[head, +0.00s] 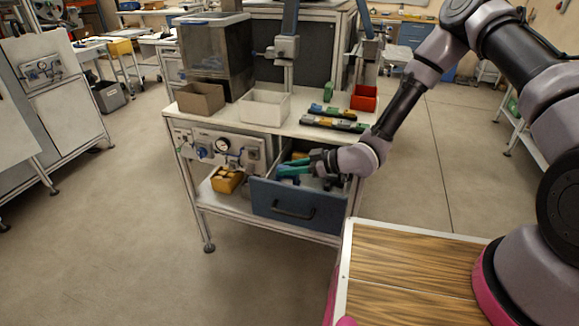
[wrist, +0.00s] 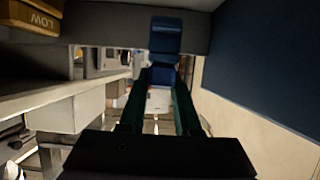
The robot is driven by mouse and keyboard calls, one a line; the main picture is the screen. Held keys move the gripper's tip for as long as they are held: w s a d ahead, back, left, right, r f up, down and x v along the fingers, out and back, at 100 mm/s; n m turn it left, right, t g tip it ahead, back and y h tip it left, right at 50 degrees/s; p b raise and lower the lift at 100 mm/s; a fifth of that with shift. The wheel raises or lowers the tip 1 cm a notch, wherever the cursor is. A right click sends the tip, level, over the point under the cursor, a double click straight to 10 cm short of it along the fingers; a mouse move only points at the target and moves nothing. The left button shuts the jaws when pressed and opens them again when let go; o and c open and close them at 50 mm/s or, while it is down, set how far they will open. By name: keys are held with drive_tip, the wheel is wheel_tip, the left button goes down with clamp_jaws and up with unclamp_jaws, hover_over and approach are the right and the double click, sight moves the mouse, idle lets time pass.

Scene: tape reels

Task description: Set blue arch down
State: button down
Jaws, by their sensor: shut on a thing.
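My gripper (head: 290,170) reaches into the open drawer (head: 292,208) of the white workbench, its teal fingers low inside it. In the wrist view the fingers (wrist: 162,88) are closed on the blue arch (wrist: 165,38), which sticks out beyond the fingertips. The arch is close to a grey drawer wall (wrist: 108,20). I cannot tell whether it touches the wall or the drawer floor. In the head view the arch cannot be made out clearly from the teal fingers.
On the bench top stand a brown bin (head: 201,100), a white bin (head: 264,107), a red bin (head: 364,98) and rows of coloured blocks (head: 333,123). A yellow bin (head: 227,180) sits on the shelf left of the drawer. A wooden-topped surface (head: 400,275) is at front right.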

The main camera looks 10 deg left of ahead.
drive_tip(key=c, duration=0.6)
unclamp_jaws()
